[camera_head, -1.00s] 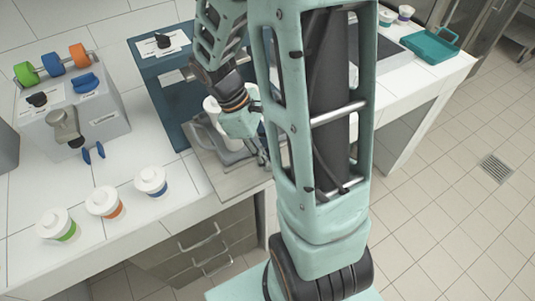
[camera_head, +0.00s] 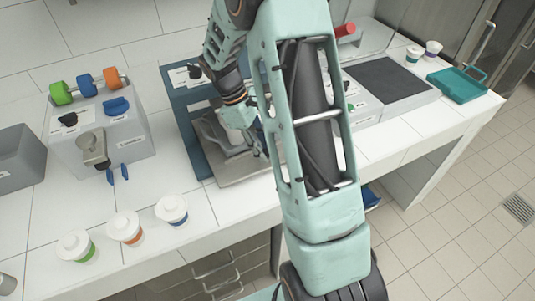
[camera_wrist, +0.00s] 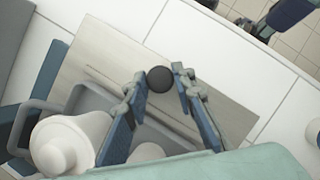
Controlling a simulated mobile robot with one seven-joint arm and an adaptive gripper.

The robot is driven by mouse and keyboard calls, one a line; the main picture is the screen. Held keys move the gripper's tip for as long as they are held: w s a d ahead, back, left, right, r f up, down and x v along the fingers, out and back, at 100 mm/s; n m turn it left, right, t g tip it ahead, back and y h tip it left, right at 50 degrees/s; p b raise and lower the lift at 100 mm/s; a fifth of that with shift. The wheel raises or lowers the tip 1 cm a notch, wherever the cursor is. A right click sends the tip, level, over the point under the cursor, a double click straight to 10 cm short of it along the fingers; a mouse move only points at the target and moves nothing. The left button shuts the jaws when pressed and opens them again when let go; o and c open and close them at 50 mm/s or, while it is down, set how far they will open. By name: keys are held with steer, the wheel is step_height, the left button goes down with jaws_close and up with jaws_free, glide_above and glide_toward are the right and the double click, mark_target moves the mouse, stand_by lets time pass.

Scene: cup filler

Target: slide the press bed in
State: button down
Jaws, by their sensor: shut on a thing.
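The press bed is a flat metal plate (camera_head: 240,168) at the front of the dark blue press (camera_head: 188,135). It juts out a little past the press's front edge. In the wrist view the plate (camera_wrist: 95,55) carries a grey tray (camera_wrist: 88,98), with a white lidded cup (camera_wrist: 75,142) on it at lower left. A round black knob (camera_wrist: 160,79) sits between my fingertips. My gripper (camera_head: 258,150) is shut on this knob, one finger on each side. My arm and gripper hide part of the press and bed in the head view.
A dark-topped unit (camera_head: 390,85) and a teal tray (camera_head: 457,84) are at right.

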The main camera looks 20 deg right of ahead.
steer(key=shift+w, duration=0.7)
steer(key=c, duration=1.6)
jaws_free()
steer(key=shift+s, duration=0.1)
steer(key=v, duration=1.2)
steer(key=shift+s+r, duration=0.1)
